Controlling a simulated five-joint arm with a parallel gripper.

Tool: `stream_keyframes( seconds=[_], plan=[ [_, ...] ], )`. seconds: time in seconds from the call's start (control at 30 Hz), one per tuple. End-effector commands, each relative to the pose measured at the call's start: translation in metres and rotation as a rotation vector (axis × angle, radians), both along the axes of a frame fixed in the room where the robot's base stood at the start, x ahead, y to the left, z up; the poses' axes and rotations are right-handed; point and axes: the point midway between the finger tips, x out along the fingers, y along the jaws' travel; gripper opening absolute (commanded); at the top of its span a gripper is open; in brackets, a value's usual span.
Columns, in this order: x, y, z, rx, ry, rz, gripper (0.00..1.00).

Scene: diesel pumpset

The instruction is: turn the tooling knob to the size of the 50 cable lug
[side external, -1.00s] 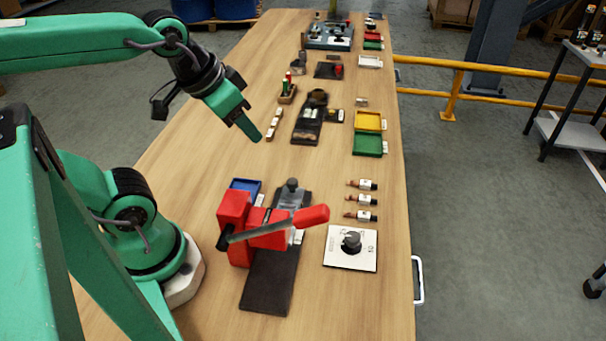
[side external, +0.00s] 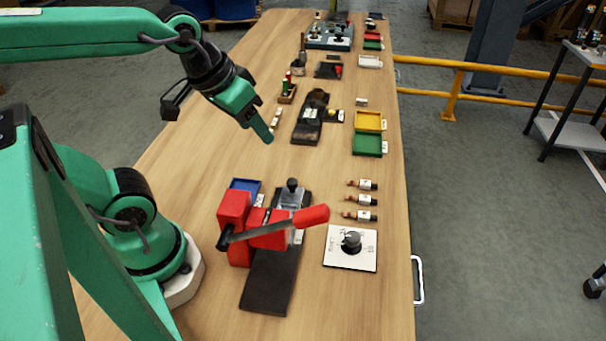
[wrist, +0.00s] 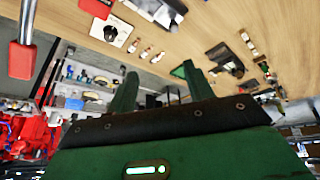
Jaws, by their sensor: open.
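The tooling knob (side external: 351,241) is a dark round knob on a white square plate (side external: 338,259) with printed size marks, at the right front of the table; the mark it points at is too small to read. Knob and plate also show at the top left of the wrist view (wrist: 110,32). Several copper cable lugs (side external: 360,200) with white labels lie in a column behind the plate; their numbers cannot be read. My green gripper (side external: 268,138) is open and empty, high above the table, behind and left of the knob. Its two fingers (wrist: 160,90) stand apart in the wrist view.
A red press (side external: 252,228) with a long red-gripped lever (side external: 312,216) stands left of the plate, the lever reaching towards it. Green (side external: 367,144) and yellow (side external: 368,121) trays lie behind the lugs. The wood right of the plate is clear.

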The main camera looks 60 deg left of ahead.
Motion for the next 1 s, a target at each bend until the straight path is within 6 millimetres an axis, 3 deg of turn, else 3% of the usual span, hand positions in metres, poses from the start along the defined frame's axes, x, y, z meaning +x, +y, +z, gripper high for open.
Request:
stream_keyframes(
  seconds=[0.47,1.0],
  plan=[
    [0.051,-0.04,-0.02,-0.216,0.165,0.443,0.52],
    [0.101,-0.103,-0.074,-0.338,0.326,1.032,0.52]
  ],
)
